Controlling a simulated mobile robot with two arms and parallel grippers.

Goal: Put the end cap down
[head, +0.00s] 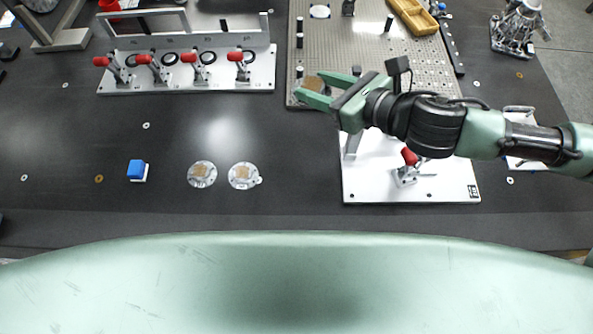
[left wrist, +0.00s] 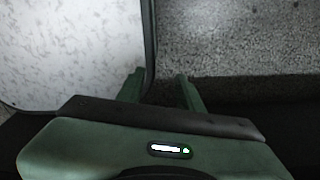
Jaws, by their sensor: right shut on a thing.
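My right gripper (head: 311,86) comes in from the right and is shut on an end cap (head: 314,81), a round part with a tan middle. It is over the left edge of the perforated plate; its height above the plate is hard to tell. Two similar round silvery end caps with tan middles lie side by side on the dark table, the left one (head: 202,174) and the right one (head: 244,176). My left gripper (left wrist: 158,84) shows only in the left wrist view, its fingers apart with nothing between them.
A fixture plate with several red-handled clamps (head: 190,72) stands at the back left. A white plate with a red clamp (head: 410,190) lies under my right arm. A blue-topped block (head: 137,170) sits left of the end caps.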

